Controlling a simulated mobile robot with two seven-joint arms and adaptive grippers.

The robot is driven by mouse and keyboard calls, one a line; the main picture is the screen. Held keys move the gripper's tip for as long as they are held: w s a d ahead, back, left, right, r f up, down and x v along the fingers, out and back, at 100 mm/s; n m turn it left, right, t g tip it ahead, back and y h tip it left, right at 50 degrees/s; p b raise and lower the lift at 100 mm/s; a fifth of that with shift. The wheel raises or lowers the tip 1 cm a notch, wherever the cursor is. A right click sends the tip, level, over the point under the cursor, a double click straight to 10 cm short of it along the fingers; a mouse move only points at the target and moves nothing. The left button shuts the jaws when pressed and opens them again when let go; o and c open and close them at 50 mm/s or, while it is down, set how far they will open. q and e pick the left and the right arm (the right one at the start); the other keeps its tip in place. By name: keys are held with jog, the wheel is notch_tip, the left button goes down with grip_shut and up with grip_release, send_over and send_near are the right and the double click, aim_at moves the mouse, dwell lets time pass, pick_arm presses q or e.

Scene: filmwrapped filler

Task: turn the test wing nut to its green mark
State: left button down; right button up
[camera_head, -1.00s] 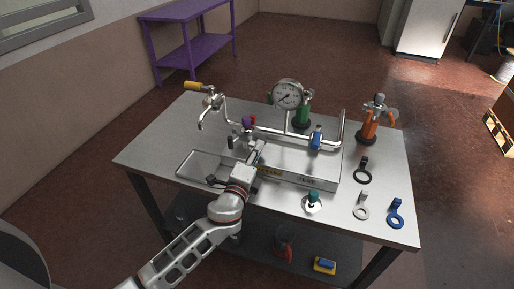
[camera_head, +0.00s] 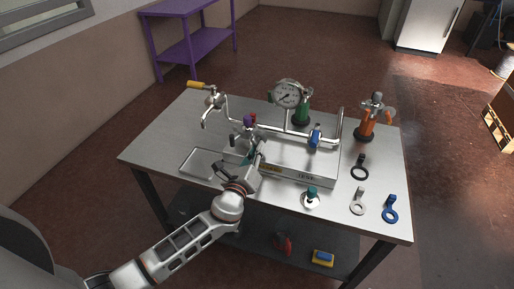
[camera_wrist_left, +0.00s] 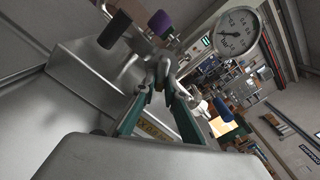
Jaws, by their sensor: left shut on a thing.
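My left gripper (camera_head: 250,155) is over the near left part of the steel block, below the purple knob (camera_head: 249,121). In the left wrist view, its teal-lined fingers (camera_wrist_left: 161,88) close on a small silver piece (camera_wrist_left: 162,70), which looks like the wing nut. The fingers hide much of it. I cannot make out a green mark in either view. My right gripper is not in view.
A pressure gauge (camera_head: 287,94) stands on the pipe behind, with a blue-handled valve (camera_head: 315,137) to its right. The purple knob is close to the gripper. A shallow tray (camera_head: 203,163) lies left. Ring-shaped tags (camera_head: 358,201) lie on the right of the steel table (camera_head: 150,140).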

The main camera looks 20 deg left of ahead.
pick_arm(q)
jog(key=shift+m, duration=0.4)
jog(key=c, duration=2.1)
grip_release()
jog(key=shift+s, duration=0.1)
jog(key=s, duration=1.2)
jog(key=shift+a, duration=0.25)
jog(key=shift+w, duration=0.1)
